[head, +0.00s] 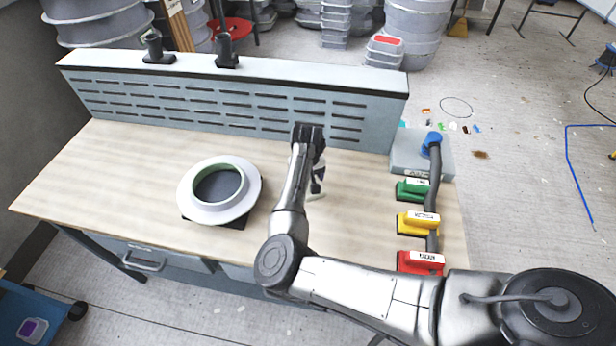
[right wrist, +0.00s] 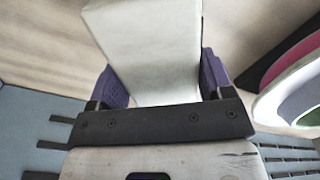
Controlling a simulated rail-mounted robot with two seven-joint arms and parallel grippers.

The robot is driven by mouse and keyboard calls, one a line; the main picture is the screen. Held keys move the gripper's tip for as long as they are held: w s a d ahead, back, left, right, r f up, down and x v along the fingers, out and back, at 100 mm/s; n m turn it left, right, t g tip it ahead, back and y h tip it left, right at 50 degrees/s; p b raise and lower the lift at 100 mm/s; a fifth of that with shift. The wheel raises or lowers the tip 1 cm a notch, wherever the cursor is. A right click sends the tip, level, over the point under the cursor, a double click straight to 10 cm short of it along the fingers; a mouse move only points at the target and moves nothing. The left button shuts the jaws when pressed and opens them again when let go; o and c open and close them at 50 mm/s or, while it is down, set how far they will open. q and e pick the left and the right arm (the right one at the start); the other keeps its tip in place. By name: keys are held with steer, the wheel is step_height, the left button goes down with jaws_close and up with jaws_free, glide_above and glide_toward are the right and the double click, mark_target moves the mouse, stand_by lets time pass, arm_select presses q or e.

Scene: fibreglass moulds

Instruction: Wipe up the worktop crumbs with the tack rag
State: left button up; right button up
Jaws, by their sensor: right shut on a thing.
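My right gripper (head: 318,182) is over the wooden worktop (head: 110,165), right of the round mould, its fingers pointing down and partly hidden by my arm. In the right wrist view its purple fingers (right wrist: 165,85) are shut on a pale, flat-sided thing (right wrist: 150,45), which looks like the tack rag. A small pale edge of the rag (head: 316,196) shows under the fingers in the head view, at or close to the worktop; I cannot tell whether it touches. I cannot make out any crumbs; my arm hides part of the worktop. My left gripper is not in view.
A white ring-shaped mould (head: 250,195) with a green inner rim stands left of my arm. Green (head: 412,190), yellow (head: 416,221) and red (head: 420,262) blocks line the right side by a grey hose. A slotted panel (head: 230,105) bounds the back. The worktop's left part is clear.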

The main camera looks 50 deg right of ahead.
steer(key=shift+r+p, duration=1.45)
steer(key=shift+p, duration=0.1)
